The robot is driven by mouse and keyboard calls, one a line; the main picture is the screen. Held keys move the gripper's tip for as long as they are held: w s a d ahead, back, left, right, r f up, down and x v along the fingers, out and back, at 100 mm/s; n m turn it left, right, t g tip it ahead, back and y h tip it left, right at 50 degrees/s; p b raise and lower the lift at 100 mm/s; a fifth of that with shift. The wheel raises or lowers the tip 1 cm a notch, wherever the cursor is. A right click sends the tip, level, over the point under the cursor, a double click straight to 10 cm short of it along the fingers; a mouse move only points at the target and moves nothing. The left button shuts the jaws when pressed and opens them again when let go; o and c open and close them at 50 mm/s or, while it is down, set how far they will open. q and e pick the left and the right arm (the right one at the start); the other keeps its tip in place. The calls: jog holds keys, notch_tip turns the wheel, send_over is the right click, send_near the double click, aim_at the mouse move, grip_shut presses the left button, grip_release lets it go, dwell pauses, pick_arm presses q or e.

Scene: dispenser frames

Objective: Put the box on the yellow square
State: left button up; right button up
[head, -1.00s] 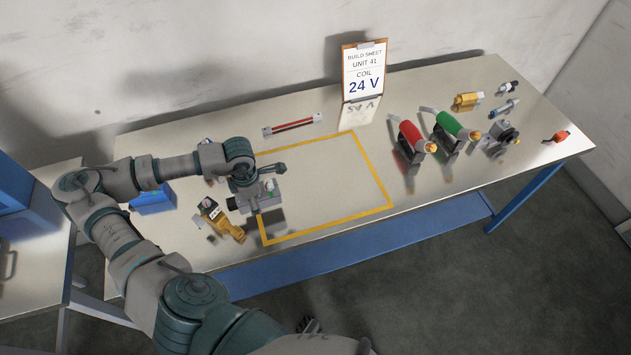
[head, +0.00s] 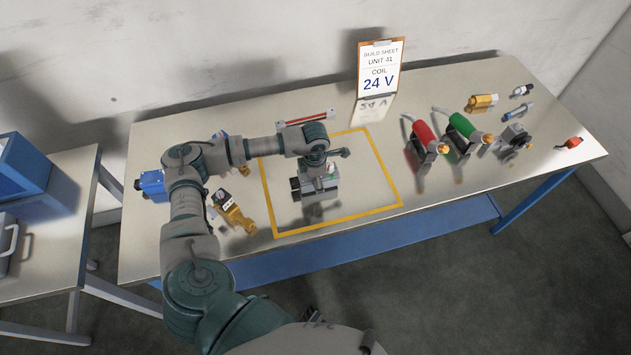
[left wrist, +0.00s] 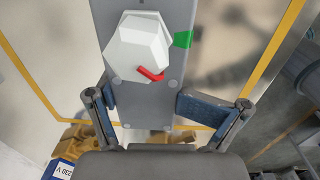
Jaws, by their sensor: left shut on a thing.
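The box is a grey block (head: 318,184) with a white faceted top piece, a red lever and a green patch, clearest in the left wrist view (left wrist: 170,80). My left gripper (head: 316,170) is shut on it from above, with one finger on each side in the left wrist view (left wrist: 163,108). The box is over the inside of the yellow square (head: 340,221), a tape outline on the table, left of its middle. A dark reflection lies just below the box; I cannot tell whether it touches the table. My right gripper is not in view.
A brass valve (head: 234,214) lies just left of the square, and a blue part (head: 153,184) farther left. A build sheet (head: 381,70) stands behind. The square's right half is clear.

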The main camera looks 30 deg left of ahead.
pick_arm(q)
jog(key=shift+a+f, duration=0.2)
jog(key=shift+f, duration=0.35)
jog(key=shift+a+f, duration=0.1)
jog(key=c, duration=0.3)
jog(key=shift+d, duration=0.2)
jog(key=o, duration=1.6)
jog(key=shift+d, duration=0.25)
jog(key=shift+o, duration=0.3)
jog(key=shift+d+r, duration=0.2)
jog(key=shift+d, duration=0.25)
jog(key=shift+a+f, duration=0.1)
jog(key=shift+a, duration=0.6)
jog(key=shift+r, duration=0.2)
jog(key=r, duration=0.7)
jog(key=d+r, duration=0.1)
jog(key=r, duration=0.3)
jog(key=shift+d, duration=0.1)
jog(key=shift+s+r, duration=0.1)
jog(key=shift+r, duration=0.15)
jog(key=shift+a+r, duration=0.1)
jog(key=shift+a, duration=0.2)
jog(key=shift+d, duration=0.15)
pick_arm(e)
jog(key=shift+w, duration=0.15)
